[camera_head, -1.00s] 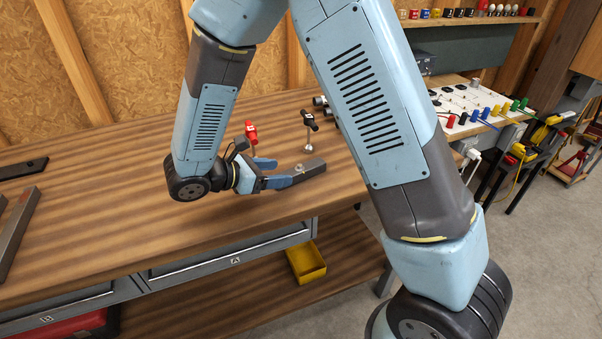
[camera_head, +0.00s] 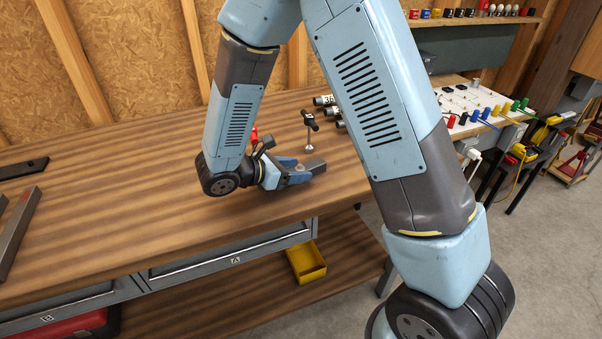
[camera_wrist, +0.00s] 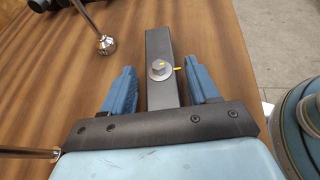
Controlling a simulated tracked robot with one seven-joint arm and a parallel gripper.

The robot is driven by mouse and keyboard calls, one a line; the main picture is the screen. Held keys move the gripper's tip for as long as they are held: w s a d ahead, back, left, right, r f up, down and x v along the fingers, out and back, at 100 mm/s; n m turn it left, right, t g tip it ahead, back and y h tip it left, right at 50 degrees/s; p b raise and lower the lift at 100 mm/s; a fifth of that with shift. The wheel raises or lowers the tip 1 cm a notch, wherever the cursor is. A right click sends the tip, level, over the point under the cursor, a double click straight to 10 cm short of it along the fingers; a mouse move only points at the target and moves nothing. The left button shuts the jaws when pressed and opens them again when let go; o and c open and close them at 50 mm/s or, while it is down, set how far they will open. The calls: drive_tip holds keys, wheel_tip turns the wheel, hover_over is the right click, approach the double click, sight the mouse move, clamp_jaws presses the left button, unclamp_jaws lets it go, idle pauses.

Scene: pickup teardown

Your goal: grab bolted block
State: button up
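The bolted block is a dark grey metal bar (camera_wrist: 161,97) with a hex bolt and round washer (camera_wrist: 159,69) on its top face. In the wrist view it lies between my gripper's two blue fingers, with a narrow gap visible on each side. My gripper (camera_wrist: 160,66) is open around the block. In the head view the block (camera_head: 315,164) lies on the wooden bench, its far end showing beyond the fingers of my gripper (camera_head: 296,170). A small yellow mark sits at the bolt. The block's near end is hidden by my gripper.
A black T-handled tool (camera_head: 310,128) stands upright behind the block; its metal tip (camera_wrist: 106,44) shows in the wrist view. A red-handled tool (camera_head: 254,135) is mostly hidden behind my arm.

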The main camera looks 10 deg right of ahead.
clamp_jaws()
idle(0.3)
idle(0.3)
